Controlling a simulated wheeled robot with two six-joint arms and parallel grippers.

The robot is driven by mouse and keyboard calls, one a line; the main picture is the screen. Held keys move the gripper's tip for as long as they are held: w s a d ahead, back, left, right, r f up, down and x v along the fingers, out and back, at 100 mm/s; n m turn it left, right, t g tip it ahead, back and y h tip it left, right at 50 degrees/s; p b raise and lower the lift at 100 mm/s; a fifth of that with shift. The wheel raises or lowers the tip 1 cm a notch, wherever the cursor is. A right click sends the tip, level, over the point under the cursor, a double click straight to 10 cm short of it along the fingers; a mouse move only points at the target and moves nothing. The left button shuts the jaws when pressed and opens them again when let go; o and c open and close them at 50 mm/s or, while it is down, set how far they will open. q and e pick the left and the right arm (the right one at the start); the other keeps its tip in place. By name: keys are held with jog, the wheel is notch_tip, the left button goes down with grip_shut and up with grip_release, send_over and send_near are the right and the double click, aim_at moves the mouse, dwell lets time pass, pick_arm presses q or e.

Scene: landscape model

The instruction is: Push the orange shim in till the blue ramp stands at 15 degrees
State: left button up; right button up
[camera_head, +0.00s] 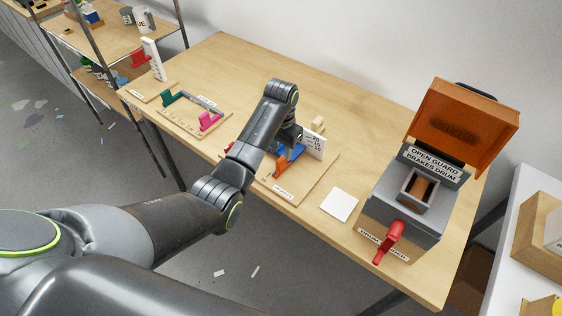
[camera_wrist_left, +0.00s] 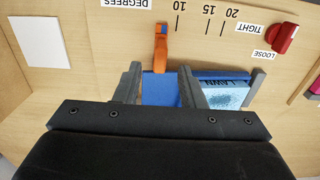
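The orange shim (camera_head: 281,168) stands at the near side of the blue ramp (camera_head: 295,153) on a wooden board (camera_head: 310,184). A white plate marked 20, 15, 10 (camera_head: 316,143) stands behind the ramp. The ramp's exact angle cannot be read. In the left wrist view, the shim (camera_wrist_left: 160,45) lies beside the 10 mark, its end at the edge of the ramp (camera_wrist_left: 160,88). My left gripper (camera_wrist_left: 159,66) is open over the ramp, its fingers apart on either side of the shim's end; contact is unclear. In the head view it (camera_head: 288,137) partly hides the ramp. My right gripper is out of view.
A red knob (camera_wrist_left: 283,38) sits beside the printed scale. A white card (camera_head: 339,204) and a grey box (camera_head: 408,195) with an orange lid and red handle stand to the right. A green and pink fixture (camera_head: 195,112) stands to the left. The table's back is mostly clear.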

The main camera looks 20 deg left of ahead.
aim_at(281, 159)
pick_arm(q)
notch_tip(281, 159, down, 6)
jog(key=shift+c, duration=0.2)
grip_shut()
dwell(0.4)
